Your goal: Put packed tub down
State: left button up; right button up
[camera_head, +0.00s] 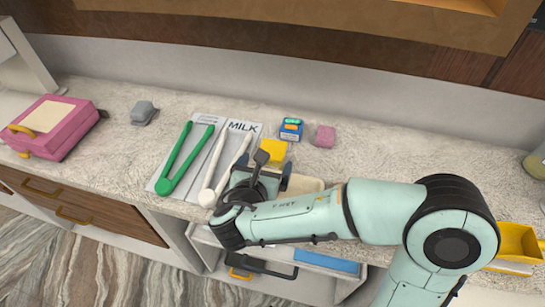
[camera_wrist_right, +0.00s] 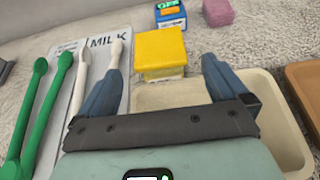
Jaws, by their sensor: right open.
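The tub with a yellow lid (camera_head: 273,151) stands upright on the counter, behind my right gripper (camera_head: 265,175). In the right wrist view the yellow tub (camera_wrist_right: 160,52) sits just beyond and between the fingertips of the gripper (camera_wrist_right: 163,80). The two blue-grey fingers are spread wide, with a visible gap between them and the tub. The gripper is open and empty. A cream tray (camera_wrist_right: 275,120) lies beneath and to the right of the gripper; part of it is hidden by the gripper. My left gripper is not in view.
A grey-white mat (camera_head: 170,170) marked MILK holds green tongs (camera_head: 184,160) and white tongs (camera_head: 215,172), left of the tub. A blue box (camera_head: 291,129) and pink block (camera_head: 325,136) stand behind. A pink case (camera_head: 55,128) is far left. An open drawer (camera_head: 285,285) is below.

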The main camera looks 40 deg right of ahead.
aim_at(272, 153)
jog(key=x, duration=0.6)
jog(key=shift+w+d+r+b, duration=0.1)
jog(key=shift+w+d+b, duration=0.1)
jog(key=shift+d+b, duration=0.2)
jog(key=c, duration=1.2)
notch_tip(272, 153, up, 20)
jog(key=p, duration=0.5)
